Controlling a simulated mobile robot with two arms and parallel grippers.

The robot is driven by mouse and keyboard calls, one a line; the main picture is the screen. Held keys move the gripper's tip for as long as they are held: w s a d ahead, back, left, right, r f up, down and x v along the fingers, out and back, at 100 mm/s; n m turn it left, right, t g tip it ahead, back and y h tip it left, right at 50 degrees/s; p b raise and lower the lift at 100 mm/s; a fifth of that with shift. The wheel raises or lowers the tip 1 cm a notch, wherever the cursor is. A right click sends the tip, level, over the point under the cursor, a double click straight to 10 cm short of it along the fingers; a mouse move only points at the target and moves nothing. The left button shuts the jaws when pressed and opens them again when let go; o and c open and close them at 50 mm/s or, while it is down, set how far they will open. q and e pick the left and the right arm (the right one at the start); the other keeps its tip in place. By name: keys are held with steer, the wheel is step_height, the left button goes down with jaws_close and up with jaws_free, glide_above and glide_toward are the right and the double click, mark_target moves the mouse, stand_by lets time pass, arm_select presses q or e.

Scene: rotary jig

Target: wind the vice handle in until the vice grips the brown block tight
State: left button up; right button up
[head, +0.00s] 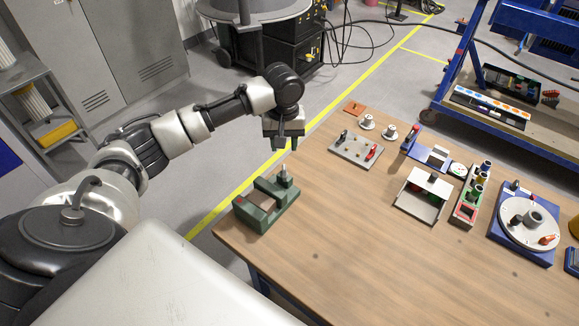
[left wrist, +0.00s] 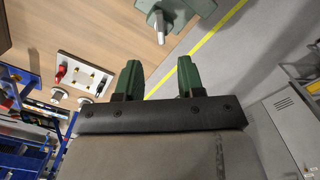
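The dark green vice (head: 262,216) sits at the table's near left corner. Its upright grey handle (head: 284,178) stands at the right end. A small reddish-brown patch (head: 240,200) shows at the vice's left end; I cannot tell whether it is the brown block. My left gripper (head: 285,147) hangs above and beyond the handle, apart from it. In the left wrist view its two green fingers (left wrist: 159,82) are spread with nothing between them. The vice (left wrist: 182,10) and handle (left wrist: 158,24) show at the top of that view. My right gripper is not in view.
A grey plate (head: 355,150) with a red-handled part, a white-topped box (head: 425,190), a red tray (head: 466,208) and a round dial on a blue base (head: 495,233) stand farther right. The wooden table (head: 340,240) is clear right of the vice.

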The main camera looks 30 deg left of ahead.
mark_target(284, 170)
arm_select(q)
step_height(284, 170, down, 10)
steer(key=shift+f+p, duration=0.1)
steer(key=shift+p, duration=0.55)
jaws_close()
